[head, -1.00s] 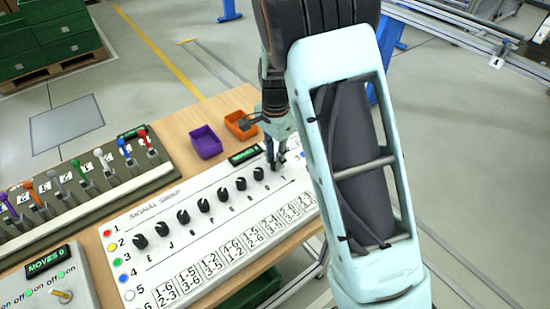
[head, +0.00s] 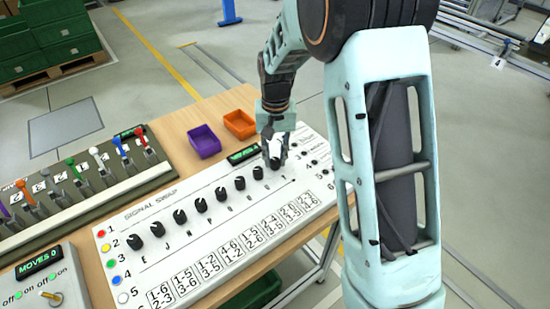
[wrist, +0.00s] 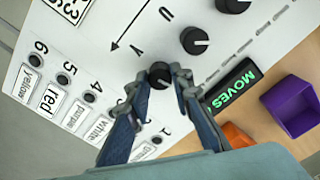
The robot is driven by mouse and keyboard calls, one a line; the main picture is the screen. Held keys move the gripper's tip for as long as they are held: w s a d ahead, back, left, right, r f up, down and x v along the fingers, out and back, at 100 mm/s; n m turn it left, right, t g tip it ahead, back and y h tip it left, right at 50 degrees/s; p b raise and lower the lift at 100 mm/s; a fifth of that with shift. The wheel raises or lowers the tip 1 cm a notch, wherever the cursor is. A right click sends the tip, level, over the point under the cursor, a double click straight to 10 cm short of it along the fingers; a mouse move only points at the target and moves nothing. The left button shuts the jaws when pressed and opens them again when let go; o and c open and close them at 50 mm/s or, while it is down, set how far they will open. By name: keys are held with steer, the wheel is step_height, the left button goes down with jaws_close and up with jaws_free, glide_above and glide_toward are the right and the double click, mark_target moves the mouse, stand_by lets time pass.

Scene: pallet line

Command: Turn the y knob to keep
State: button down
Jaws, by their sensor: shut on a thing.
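The y knob (wrist: 160,74) is the black round knob at the end of the row on the white panel, by a mark that looks like a Y. My gripper (head: 275,163) is over the right end of the row in the head view. In the wrist view its two fingers are closed on the y knob, one on each side. The knob is mostly hidden by the gripper in the head view. The keep setting cannot be read.
The SIGNAL SWAP panel (head: 120,262) has several other black knobs, the nearest being the U knob (wrist: 194,40). A MOVES display (wrist: 232,86), an orange bin (head: 239,124) and a purple bin (head: 204,142) are close behind. A lever board (head: 70,205) stands at left.

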mark_target(276, 160)
steer(key=n, duration=0.6)
steer(key=shift+n, duration=0.3)
stand_by(0.4)
steer(key=c, duration=1.7)
jaws_free()
step_height(276, 160, up, 12)
steer(key=shift+r, duration=0.1)
steer(key=shift+d+b, duration=0.15)
steer(key=shift+b, duration=0.15)
